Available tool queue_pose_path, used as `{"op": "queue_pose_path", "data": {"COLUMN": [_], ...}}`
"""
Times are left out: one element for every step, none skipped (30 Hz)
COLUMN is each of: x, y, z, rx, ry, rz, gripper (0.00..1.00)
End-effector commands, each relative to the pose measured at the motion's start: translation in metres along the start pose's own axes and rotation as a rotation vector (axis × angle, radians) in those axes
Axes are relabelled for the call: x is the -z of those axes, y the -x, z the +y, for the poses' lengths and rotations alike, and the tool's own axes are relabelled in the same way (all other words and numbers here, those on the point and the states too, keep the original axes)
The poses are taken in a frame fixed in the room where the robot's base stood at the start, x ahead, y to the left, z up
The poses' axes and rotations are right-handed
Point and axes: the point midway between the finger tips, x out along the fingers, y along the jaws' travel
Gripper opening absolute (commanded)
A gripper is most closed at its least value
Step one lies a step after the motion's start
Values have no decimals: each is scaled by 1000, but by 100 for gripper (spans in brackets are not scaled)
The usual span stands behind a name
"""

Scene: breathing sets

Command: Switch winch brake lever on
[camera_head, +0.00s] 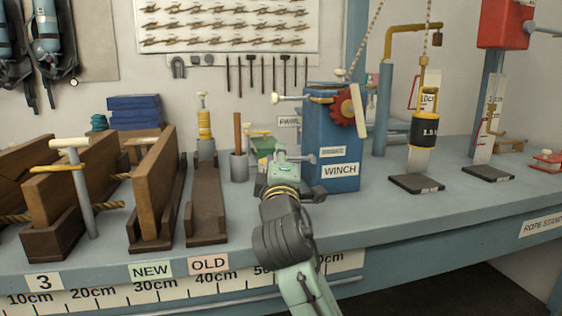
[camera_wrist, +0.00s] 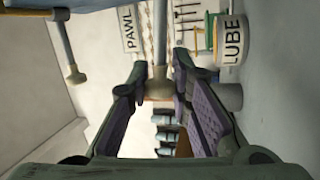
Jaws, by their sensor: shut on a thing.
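The blue winch box (camera_head: 330,140), with a WINCH label, stands on the bench right of centre. My gripper (camera_head: 284,165) is low at its left front side, with my arm reaching up from below. In the wrist view my gripper (camera_wrist: 160,74) has its fingers on both sides of a grey lever with a pale rounded end (camera_wrist: 158,86), and it is shut on this lever. I take it for the brake lever. A second lever with a tan end (camera_wrist: 75,74) is at the left of the wrist view, clear of the fingers.
A LUBE can (camera_wrist: 230,40) stands close by the fingers. A PAWL label (camera_head: 289,121) is on the wall behind. A red toothed wheel (camera_head: 345,106) is on the winch's upper right. Wooden blocks (camera_head: 155,185) stand to the left, and a weight (camera_head: 424,132) hangs to the right.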

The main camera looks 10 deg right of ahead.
Motion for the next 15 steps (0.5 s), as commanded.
{"op": "queue_pose_path", "data": {"x": [0, 0, 0, 0, 0, 0, 0, 0, -1, -1, -1, -1, -1, -1, -1], "y": [1, 1, 1, 2, 2, 2, 2, 2, 2, 2, 2, 2, 2, 2, 2], "z": [-5, -6, -7, -8, -9, -10, -10, -11, -11, -12, -12, -12, -13, -13, -13], "rx": [0, 1, 2, 2, 3, 4, 4, 5, 5, 5, 6, 6, 6, 7, 7], "ry": [2, 1, 0, 0, -1, -1, -1, -2, -2, -2, -3, -3, -3, -3, -4], "rz": [3, 3, 2, 2, 2, 1, 1, 1, 1, 0, 0, 0, 0, 0, 0], "gripper": [0, 0, 0, 0, 0, 0, 0, 0, 0, 0, 0, 0, 0, 0, 0]}}
